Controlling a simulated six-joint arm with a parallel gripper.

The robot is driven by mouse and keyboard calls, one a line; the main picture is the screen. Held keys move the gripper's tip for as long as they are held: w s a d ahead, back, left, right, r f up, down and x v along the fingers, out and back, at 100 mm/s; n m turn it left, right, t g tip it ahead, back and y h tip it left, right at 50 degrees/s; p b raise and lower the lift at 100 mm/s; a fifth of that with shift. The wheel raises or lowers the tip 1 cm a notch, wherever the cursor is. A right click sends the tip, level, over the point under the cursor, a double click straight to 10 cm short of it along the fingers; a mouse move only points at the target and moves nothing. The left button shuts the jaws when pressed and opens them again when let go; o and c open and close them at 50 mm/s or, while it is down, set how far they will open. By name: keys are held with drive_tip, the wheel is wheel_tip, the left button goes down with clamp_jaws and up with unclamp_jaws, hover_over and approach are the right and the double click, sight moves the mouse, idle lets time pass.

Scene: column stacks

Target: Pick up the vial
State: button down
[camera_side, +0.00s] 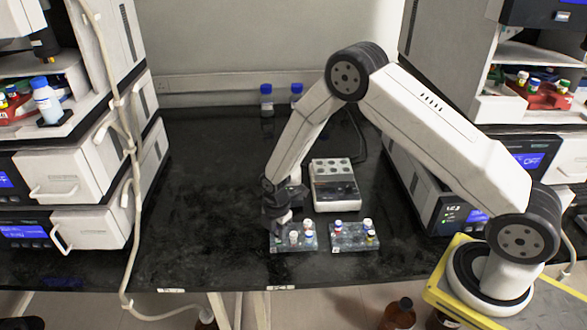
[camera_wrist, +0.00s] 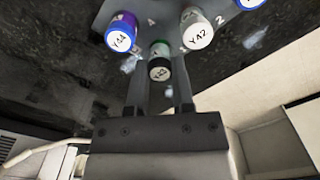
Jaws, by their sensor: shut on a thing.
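A dark-capped vial (camera_wrist: 159,70) with a white label on its top stands between the two fingers of my gripper (camera_wrist: 160,95) in the wrist view. The fingers are shut on it. In the side view my gripper (camera_side: 278,226) is down at the left rack (camera_side: 308,242), and it hides the held vial. In the wrist view a blue-capped vial (camera_wrist: 121,33) and a white-capped vial (camera_wrist: 198,30) stand in the rack just beyond the fingers. Another blue-capped vial shows partly at the top edge (camera_wrist: 250,3).
A second rack (camera_side: 345,240) with several vials stands to the right. A white block with round wells (camera_side: 335,186) is behind the racks. Two blue-capped bottles (camera_side: 266,100) stand at the back. Instrument stacks flank the black bench; its left part (camera_side: 205,210) is clear.

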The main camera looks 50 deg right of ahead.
drive_tip(key=shift+r, duration=0.45)
drive_tip(key=s+r, duration=1.1)
drive_tip(key=s, duration=0.3)
drive_tip(key=shift+d+r, duration=0.2)
drive_tip(key=shift+d, duration=0.15)
